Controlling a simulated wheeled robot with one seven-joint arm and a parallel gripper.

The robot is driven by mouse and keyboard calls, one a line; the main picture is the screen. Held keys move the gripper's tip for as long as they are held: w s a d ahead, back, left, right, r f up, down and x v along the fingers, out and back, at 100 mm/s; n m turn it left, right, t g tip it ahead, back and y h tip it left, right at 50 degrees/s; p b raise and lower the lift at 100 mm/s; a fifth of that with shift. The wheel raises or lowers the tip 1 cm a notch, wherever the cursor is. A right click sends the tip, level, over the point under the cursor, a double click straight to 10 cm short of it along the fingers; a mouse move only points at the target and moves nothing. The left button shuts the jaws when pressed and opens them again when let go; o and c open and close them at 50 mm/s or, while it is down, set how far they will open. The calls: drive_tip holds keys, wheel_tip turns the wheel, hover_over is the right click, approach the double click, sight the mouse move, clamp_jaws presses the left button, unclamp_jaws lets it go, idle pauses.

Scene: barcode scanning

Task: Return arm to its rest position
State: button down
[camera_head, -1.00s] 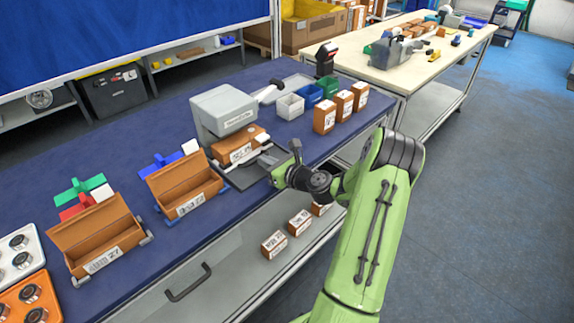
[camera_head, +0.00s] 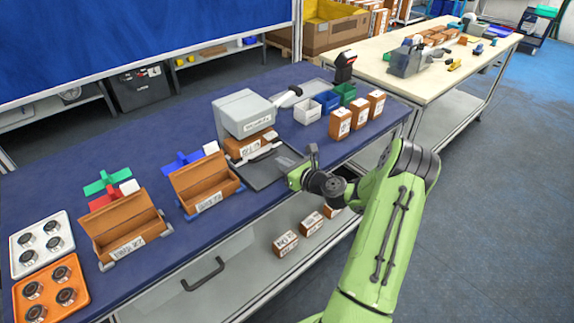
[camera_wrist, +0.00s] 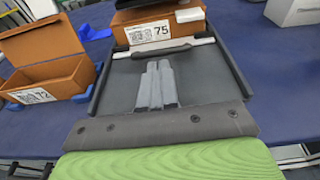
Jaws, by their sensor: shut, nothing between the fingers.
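My green arm reaches in from the lower right in the head view, with its dark wrist near the table's front edge. My gripper (camera_wrist: 157,68) shows in the wrist view with its two grey fingers together and empty. They point over the dark tray (camera_wrist: 205,88) in front of the grey scanner (camera_head: 244,113). A brown box (camera_wrist: 185,32) labelled 75 sits at the tray's far end, apart from the fingertips. In the head view, the fingertips are hard to make out against the tray.
Open brown boxes (camera_head: 122,225) (camera_head: 203,185) stand to the left on the blue table (camera_head: 90,155). Small brown boxes (camera_head: 340,122) and bins (camera_head: 306,110) stand to the right. A pale table (camera_head: 395,85) is behind. Open floor (camera_head: 490,180) lies at right.

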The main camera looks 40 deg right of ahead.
drive_tip(key=s, duration=0.2)
drive_tip(key=shift+s+d+r, duration=0.15)
drive_tip(key=shift+s+r, duration=0.15)
drive_tip(key=shift+r, duration=0.05)
drive_tip(key=shift+s+f, duration=0.1)
drive_tip(key=shift+s, duration=0.2)
drive_tip(key=s, duration=0.2)
drive_tip(key=s+r, duration=0.1)
drive_tip(key=s, duration=0.2)
drive_tip(key=shift+s+d+p, duration=0.2)
drive_tip(key=shift+s+p, duration=0.15)
drive_tip(key=shift+p, duration=0.05)
